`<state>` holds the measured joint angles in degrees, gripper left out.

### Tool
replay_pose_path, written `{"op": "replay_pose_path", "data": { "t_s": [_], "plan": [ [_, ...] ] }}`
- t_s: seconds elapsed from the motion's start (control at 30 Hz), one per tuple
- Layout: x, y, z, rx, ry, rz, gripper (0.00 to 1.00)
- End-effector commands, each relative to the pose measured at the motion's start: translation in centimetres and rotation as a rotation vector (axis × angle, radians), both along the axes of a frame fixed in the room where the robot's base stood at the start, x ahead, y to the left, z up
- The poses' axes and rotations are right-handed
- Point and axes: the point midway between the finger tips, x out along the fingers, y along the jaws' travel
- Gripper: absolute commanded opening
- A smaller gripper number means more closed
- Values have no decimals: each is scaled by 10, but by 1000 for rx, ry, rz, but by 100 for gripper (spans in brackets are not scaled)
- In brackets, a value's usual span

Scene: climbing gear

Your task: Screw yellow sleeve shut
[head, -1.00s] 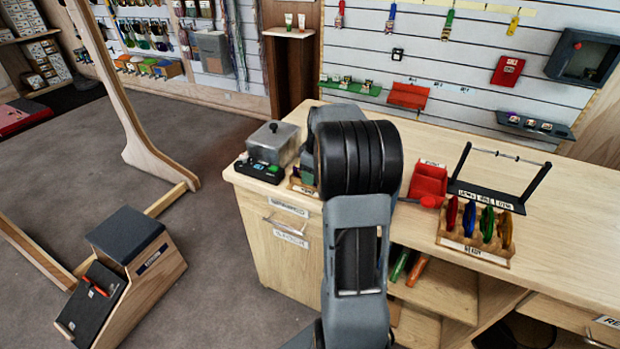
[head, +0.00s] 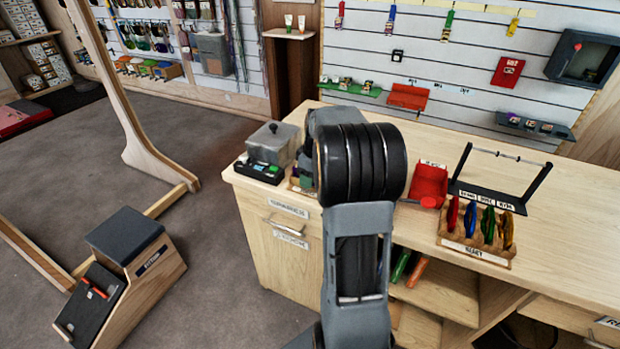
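A yellow hanging piece of gear (head: 513,24) is on the slatted wall at the upper right, too small to make out a sleeve. A wooden rack (head: 474,255) on the counter holds upright coloured pieces: red (head: 453,213), blue (head: 470,218), green (head: 488,224) and orange-brown (head: 507,231). I cannot make out a yellow sleeve on any of them. My gripper is not visible. My own arm fills the middle of the head view and hides part of the counter behind it.
A red tray (head: 429,183) and a black-framed stand with a rod (head: 497,180) are to the right. The counter's front right is clear. A grey-topped wooden block (head: 125,236) stands on the floor.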

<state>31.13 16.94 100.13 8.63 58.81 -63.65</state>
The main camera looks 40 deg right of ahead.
Motion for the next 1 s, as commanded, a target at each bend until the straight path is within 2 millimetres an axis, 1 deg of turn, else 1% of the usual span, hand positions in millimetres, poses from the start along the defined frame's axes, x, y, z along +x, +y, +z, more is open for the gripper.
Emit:
{"op": "replay_pose_path", "data": {
  "t_s": [0.8,1.0],
  "plan": [
    [0,0,27,1,0,0,47],
    [0,0,28,1,0,0,47]
  ]
}}
